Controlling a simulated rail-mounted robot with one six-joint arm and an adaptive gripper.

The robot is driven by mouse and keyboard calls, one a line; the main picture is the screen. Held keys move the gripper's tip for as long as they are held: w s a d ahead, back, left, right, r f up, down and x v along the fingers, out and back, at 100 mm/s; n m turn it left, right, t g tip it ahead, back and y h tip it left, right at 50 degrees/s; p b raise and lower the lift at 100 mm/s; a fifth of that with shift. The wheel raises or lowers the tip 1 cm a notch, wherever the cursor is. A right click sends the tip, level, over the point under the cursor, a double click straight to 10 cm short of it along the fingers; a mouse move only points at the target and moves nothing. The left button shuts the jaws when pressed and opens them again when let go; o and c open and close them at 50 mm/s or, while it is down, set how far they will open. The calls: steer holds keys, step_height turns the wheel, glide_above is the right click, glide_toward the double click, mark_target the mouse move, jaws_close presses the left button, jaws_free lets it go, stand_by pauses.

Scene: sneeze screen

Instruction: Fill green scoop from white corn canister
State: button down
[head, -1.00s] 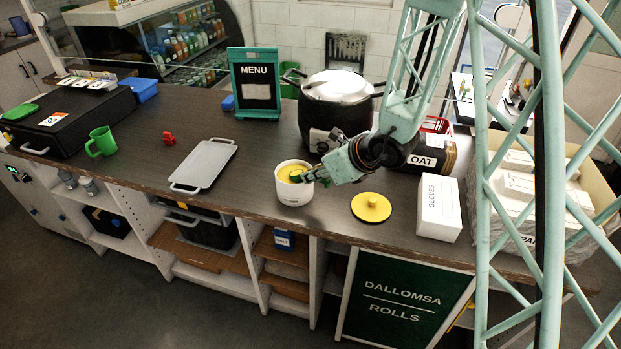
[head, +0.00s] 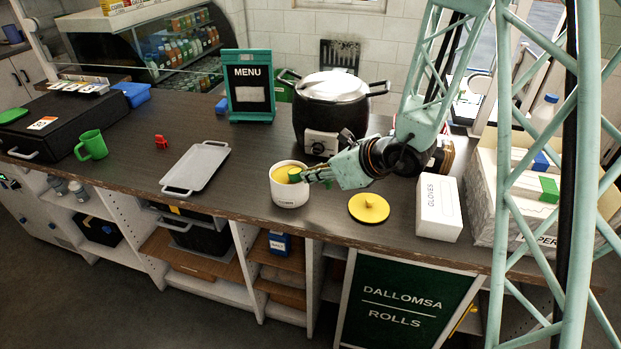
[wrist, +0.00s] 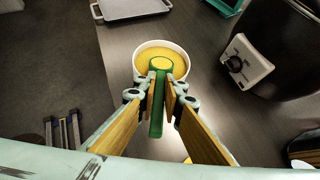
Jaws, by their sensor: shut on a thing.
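The white canister (head: 290,198) stands open on the counter, with yellow corn (wrist: 173,54) filling it near the rim. My gripper (head: 318,173) is shut on the handle of the green scoop (wrist: 157,110). I cannot tell how deep the head sits. In the head view the green scoop (head: 296,174) shows at the canister's right inner rim. The yellow lid (head: 369,208) with a knob lies on the counter right of the canister.
A grey tray (head: 196,168) lies left of the canister, and a black pot (head: 335,115) stands behind it. A white gloves box (head: 438,208) stands to the right. A green mug (head: 92,145) and a small red item (head: 161,142) are farther left.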

steer(key=shift+s+d+b, duration=0.2)
steer(key=shift+s+b, duration=0.05)
steer(key=shift+b, duration=0.3)
steer(key=shift+s+d+r+t+y+b, duration=0.1)
steer(key=shift+r+t+y+b, duration=0.55)
steer(key=shift+b, duration=1.6)
steer(key=shift+s+d+r+t+y+b, duration=0.1)
steer(key=shift+r+t+y+b, duration=0.5)
steer(key=shift+b, duration=1.6)
